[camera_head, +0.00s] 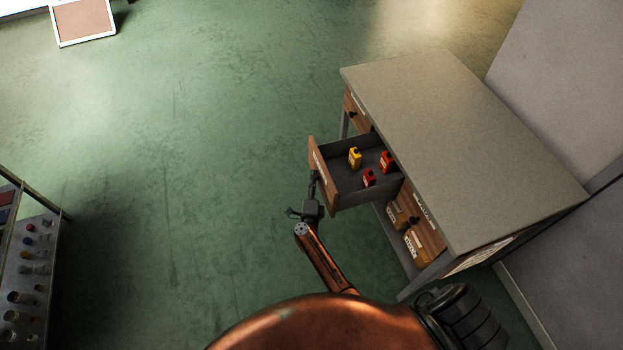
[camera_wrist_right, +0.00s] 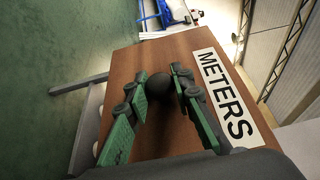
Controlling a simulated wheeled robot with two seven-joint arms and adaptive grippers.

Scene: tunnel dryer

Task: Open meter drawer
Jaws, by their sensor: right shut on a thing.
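The meter drawer (camera_head: 322,176) is pulled out from the desk, its grey inside showing in the head view. A yellow meter (camera_head: 355,158) and two red ones (camera_head: 386,161) (camera_head: 369,178) stand in it. In the right wrist view its brown wooden front (camera_wrist_right: 155,57) bears a white METERS label (camera_wrist_right: 222,95). My right gripper (camera_head: 314,184) is at the drawer front. Its green-padded fingers (camera_wrist_right: 163,80) are shut on the dark round knob (camera_wrist_right: 164,95), one on each side. My left gripper is in neither view.
The desk (camera_head: 455,140) has a bare top, with another drawer (camera_head: 424,232) and boxes (camera_head: 397,215) below on the near side. A grey wall stands to the right. A shelf rack (camera_head: 28,255) stands at the far left. The green floor between is clear.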

